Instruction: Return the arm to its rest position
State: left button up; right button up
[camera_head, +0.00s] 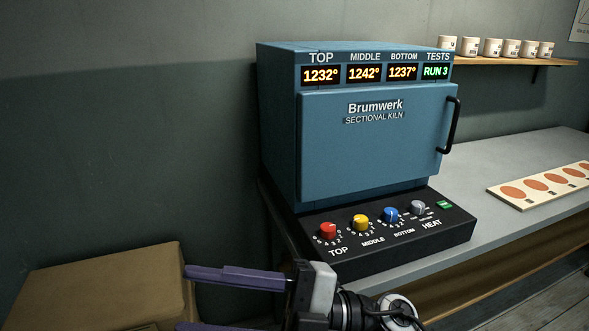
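My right gripper (187,300) is at the bottom of the head view, its arm coming in from the lower right. Its two purple fingers point left and stand apart, with nothing visible between them. The lower finger is partly cut off by the frame's bottom edge. The gripper appears in front of and below the control panel (385,238) of the blue kiln (370,150), with no visible contact. My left gripper is not in view.
A cardboard box (100,285) is at the lower left, close to the fingertips in the picture. The kiln stands on a grey bench (480,170) with a strip of orange discs (545,185) at right. A shelf (510,61) holds several cups (492,47).

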jog(key=w+d+f+m+t+h, duration=0.3)
jog(key=w+d+f+m+t, duration=0.15)
jog(key=m+t, duration=0.45)
jog(key=w+d+f+m+t+h, duration=0.35)
jog(key=w+d+m+t, duration=0.2)
jog(key=m+t, duration=0.3)
jog(key=d+f+m+h, duration=0.6)
jog(key=d+f+m, duration=0.1)
jog(key=f, duration=0.4)
jog(key=s+d+f+m+g+h, duration=0.2)
jog(key=s+d+f, duration=0.3)
jog(key=s+f, duration=0.4)
jog(key=s+d+f+m+g+h, duration=0.2)
jog(key=s+d+f+g+h, duration=0.2)
jog(key=s+f, duration=0.5)
notch_tip(320, 180, down, 5)
jog(key=shift+s+d+r+m+g, duration=0.1)
jog(key=shift+s+d+m+g, duration=0.3)
jog(key=shift+g, duration=0.35)
